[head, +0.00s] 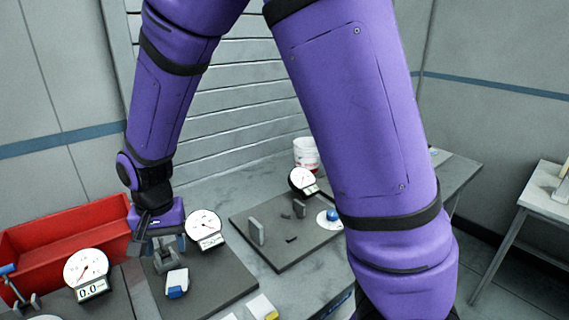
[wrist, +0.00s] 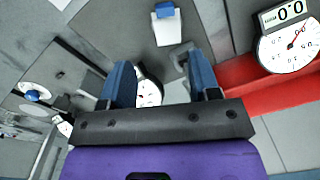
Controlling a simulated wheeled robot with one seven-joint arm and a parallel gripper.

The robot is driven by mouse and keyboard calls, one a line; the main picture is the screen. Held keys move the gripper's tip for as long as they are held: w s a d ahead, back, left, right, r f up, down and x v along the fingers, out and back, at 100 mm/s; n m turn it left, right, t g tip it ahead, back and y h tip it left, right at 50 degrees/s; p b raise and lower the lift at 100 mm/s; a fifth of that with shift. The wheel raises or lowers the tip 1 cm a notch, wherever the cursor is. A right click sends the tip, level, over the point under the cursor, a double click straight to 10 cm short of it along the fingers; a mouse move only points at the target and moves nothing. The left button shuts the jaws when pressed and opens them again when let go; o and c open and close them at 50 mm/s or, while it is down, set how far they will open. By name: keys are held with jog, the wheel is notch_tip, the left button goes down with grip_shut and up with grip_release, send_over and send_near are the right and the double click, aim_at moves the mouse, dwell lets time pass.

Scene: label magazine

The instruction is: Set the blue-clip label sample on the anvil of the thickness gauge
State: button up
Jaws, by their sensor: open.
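A white label sample with a blue clip (head: 176,285) lies on the dark board in front of the middle dial gauge (head: 205,226). It also shows near the top of the wrist view (wrist: 168,27), beyond my fingertips and apart from them. My gripper (head: 165,243) is open and empty over the same board, beside the middle gauge. In the wrist view its two blue fingers (wrist: 158,68) stand apart, with part of a white dial between them. A small grey fitting (head: 163,262) stands below the fingers. I cannot tell which part is the gauge's anvil.
A red bin (head: 40,226) stands at the left, behind a gauge reading 0.0 (head: 87,272). Another dial gauge (head: 303,181) stands on the right-hand board, near upright grey plates (head: 256,231) and a blue-knobbed white disc (head: 329,220). A white tub (head: 306,150) stands behind. A yellow-and-white item (head: 262,307) lies in front.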

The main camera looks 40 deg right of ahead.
jog(key=s+d+r+n+t+y, duration=0.1)
jog(key=s+d+r, duration=0.2)
jog(key=d+r, duration=0.55)
jog(key=s+d+r+n+t, duration=0.1)
jog(key=s+d+r+t, duration=0.1)
jog(key=s+d+r, duration=0.4)
jog(key=s+d+r+n+t+h, duration=0.1)
jog(key=s+d+r, duration=0.4)
jog(key=s, duration=0.5)
notch_tip(320, 180, up, 2)
jog(key=shift+s+d+r+n+t, duration=0.1)
jog(key=shift+s+d+n+t, duration=0.2)
jog(key=shift+n+t, duration=0.3)
jog(key=shift+c, duration=0.2)
